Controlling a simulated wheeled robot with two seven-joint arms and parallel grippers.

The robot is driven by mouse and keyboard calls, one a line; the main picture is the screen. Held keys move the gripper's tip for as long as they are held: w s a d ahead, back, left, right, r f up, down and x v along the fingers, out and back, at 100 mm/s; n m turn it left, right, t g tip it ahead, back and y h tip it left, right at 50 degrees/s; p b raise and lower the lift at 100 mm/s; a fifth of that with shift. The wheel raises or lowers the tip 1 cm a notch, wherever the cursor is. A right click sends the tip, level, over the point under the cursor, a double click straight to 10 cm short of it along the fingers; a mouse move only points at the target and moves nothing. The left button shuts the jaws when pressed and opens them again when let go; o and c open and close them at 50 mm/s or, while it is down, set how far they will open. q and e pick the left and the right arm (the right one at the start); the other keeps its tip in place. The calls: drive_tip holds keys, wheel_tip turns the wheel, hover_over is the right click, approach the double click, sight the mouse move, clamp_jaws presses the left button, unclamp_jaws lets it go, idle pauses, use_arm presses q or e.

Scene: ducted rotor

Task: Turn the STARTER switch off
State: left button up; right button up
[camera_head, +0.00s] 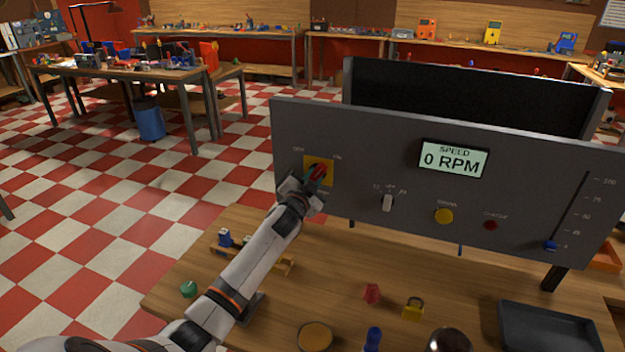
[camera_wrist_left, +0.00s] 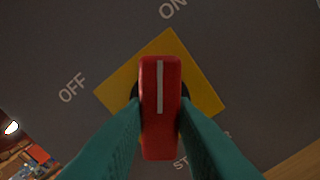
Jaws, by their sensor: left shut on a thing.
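The STARTER switch has a red handle (camera_head: 319,171) on a yellow plate (camera_head: 309,162) at the left end of the grey panel (camera_head: 380,135). In the left wrist view the red handle (camera_wrist_left: 150,135) has a white line that points up, close to the ON label (camera_wrist_left: 172,8). The OFF label (camera_wrist_left: 72,88) lies to the left of the plate (camera_wrist_left: 200,88). My left gripper (camera_head: 313,181) is shut on the handle, with one teal finger on each side of it. The STARTER lettering is partly hidden by a finger. My right gripper is not in view.
The panel also carries a small grey toggle (camera_head: 387,203), a yellow button (camera_head: 444,216), a red button (camera_head: 491,225), a slider (camera_head: 551,245) and a display (camera_head: 453,159) reading 0 RPM. Loose items and a dark tray (camera_head: 550,325) lie on the bench below.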

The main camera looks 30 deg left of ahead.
use_arm(q)
drive_tip(key=n, duration=0.3)
drive_tip(key=shift+d+n, duration=0.1)
drive_tip(key=shift+n, duration=0.2)
drive_tip(key=n, duration=0.4)
drive_tip(key=n+p, duration=0.1)
drive_tip(key=n, duration=0.3)
drive_tip(key=shift+n, duration=0.4)
drive_tip(key=shift+d+n, duration=0.1)
drive_tip(key=shift+n, duration=1.9)
drive_tip(key=o, duration=1)
